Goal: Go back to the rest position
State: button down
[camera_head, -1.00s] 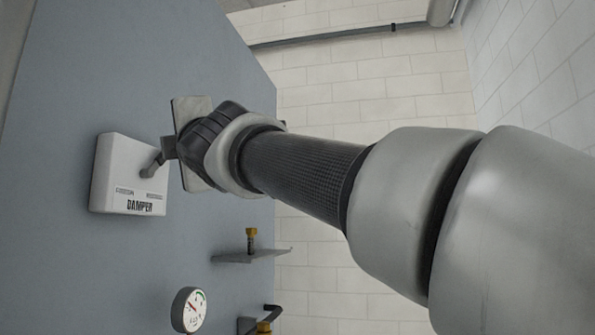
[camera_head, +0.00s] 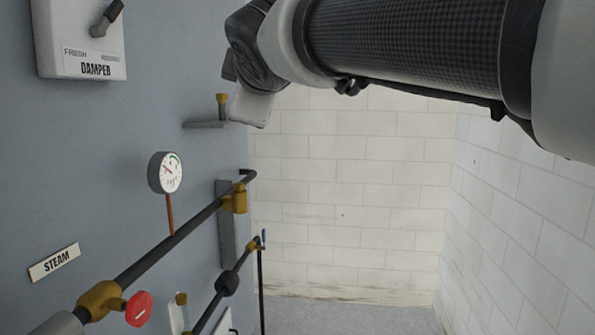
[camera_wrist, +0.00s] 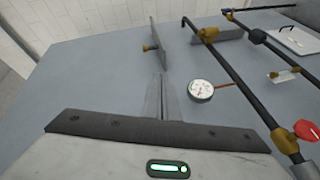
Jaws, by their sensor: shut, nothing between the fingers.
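My gripper shows at the bottom of the wrist view, its fingers (camera_wrist: 161,100) together with nothing between them. In the head view my arm reaches in from the upper right, and my gripper (camera_head: 230,68) is at the top centre, partly hidden by my wrist. It is apart from the white damper box (camera_head: 80,38) on the blue-grey panel (camera_head: 120,150). The damper's dark lever (camera_head: 106,18) points up and to the right.
A round gauge (camera_head: 165,172), black pipes (camera_head: 180,232) with brass fittings, a red knob (camera_head: 139,308) and a small shelf (camera_head: 205,124) stick out from the panel. A white block wall (camera_head: 350,190) stands behind. The space right of the pipes is clear.

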jog(key=s+d+f+m+g+h+p, duration=0.1)
jog(key=s+d+f+m+g+h, duration=0.25)
jog(key=d+f, duration=0.55)
jog(key=s+d+f+m+g+h, duration=0.1)
jog(key=s+d+f+m+g, duration=0.1)
jog(key=s+d+f+m, duration=0.5)
jog(key=s+d+f+m+g, duration=0.2)
jog(key=s+f, duration=0.4)
jog(key=f, duration=0.3)
jog(key=s+d+f+m+g, duration=0.2)
jog(key=s+f+m, duration=0.3)
jog(key=f, duration=0.4)
jog(key=shift+s+d+f+p, duration=0.35)
jog(key=shift+s+d+p, duration=0.15)
jog(key=shift+d, duration=0.4)
